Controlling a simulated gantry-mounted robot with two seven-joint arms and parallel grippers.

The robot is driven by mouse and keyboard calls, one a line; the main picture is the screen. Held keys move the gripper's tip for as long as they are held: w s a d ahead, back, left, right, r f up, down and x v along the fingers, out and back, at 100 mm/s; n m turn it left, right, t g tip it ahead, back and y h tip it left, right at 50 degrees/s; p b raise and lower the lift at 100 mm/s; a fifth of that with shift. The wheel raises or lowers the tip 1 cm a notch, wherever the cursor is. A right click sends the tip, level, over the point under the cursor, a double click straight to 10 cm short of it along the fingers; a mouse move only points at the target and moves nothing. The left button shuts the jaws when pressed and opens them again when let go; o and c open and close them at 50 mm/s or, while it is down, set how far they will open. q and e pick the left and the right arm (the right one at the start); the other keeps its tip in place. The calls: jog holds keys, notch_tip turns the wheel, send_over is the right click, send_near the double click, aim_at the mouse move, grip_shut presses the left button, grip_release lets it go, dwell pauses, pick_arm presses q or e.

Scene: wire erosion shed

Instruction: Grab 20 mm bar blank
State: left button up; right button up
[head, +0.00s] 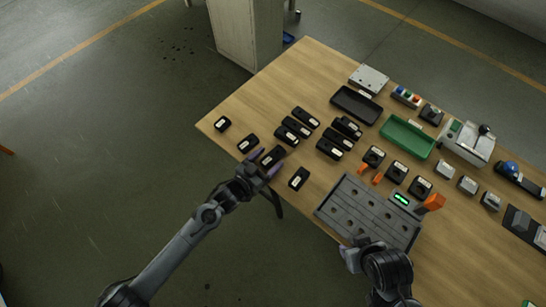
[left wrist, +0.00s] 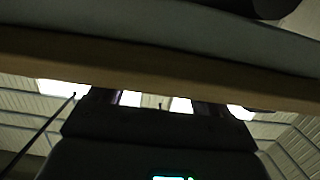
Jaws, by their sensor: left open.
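Several black blocks with white labels lie on the wooden table in the head view; the labels are too small to read, so I cannot tell which is the 20 mm bar blank. My left gripper (head: 265,163) is open at the table's near left edge, its purple fingertips on either side of the near end of one black block (head: 273,156). I cannot tell whether they touch it. Another black block (head: 299,178) lies to its right, and one (head: 248,143) to its upper left. My right gripper (head: 357,243) is by the grey fixture plate; its fingers are unclear.
The grey fixture plate (head: 352,208) with round holes lies at the near edge. Behind are a black tray (head: 357,104), a green tray (head: 407,137) and orange clips (head: 377,179). The left wrist view is dark, with a tan band (left wrist: 150,66) and ceiling lights.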

pick_arm(q)
jog(key=shift+w+d+f, duration=0.1)
jog(key=shift+w+d, duration=0.3)
jog(key=shift+w, duration=0.05)
grip_shut()
dwell(0.3)
